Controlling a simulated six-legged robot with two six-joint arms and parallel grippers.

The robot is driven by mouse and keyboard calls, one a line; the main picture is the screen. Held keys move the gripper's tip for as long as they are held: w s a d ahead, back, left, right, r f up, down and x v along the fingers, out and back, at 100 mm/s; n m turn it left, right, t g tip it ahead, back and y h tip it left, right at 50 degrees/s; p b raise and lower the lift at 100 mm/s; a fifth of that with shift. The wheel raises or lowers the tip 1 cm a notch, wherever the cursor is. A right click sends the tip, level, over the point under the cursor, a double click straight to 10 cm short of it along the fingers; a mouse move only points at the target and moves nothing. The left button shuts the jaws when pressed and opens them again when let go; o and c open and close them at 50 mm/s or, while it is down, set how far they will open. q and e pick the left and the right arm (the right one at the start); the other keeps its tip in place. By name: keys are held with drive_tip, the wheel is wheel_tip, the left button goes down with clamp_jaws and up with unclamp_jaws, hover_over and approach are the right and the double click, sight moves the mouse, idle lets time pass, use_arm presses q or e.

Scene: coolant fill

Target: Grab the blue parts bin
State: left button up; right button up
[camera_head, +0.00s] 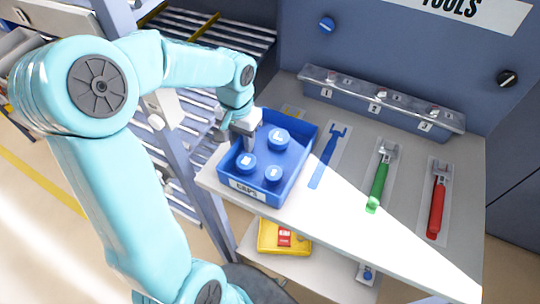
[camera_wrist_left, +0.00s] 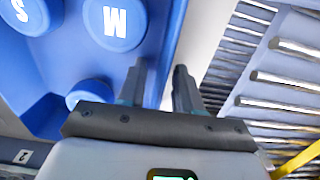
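The blue parts bin (camera_head: 299,160) stands at the left end of the grey shelf, with a "CAPS" label on its front. It holds blue round caps marked with letters; the M cap (camera_wrist_left: 115,22) shows large in the wrist view. My left gripper (camera_head: 240,138) is at the bin's left wall, pointing down. In the wrist view the left gripper (camera_wrist_left: 158,82) has its fingers apart, one on the inner side of the bin wall (camera_wrist_left: 168,45) and one outside. A light gap shows between the wall and the outer finger. My right gripper is not in view.
A numbered rack (camera_head: 380,103) runs along the back. A yellow bin (camera_head: 270,238) sits on the lower shelf. A roller rack (camera_head: 215,40) stands at left.

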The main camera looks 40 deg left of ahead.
use_arm(q)
clamp_jaws()
drive_tip(key=shift+r, duration=0.1)
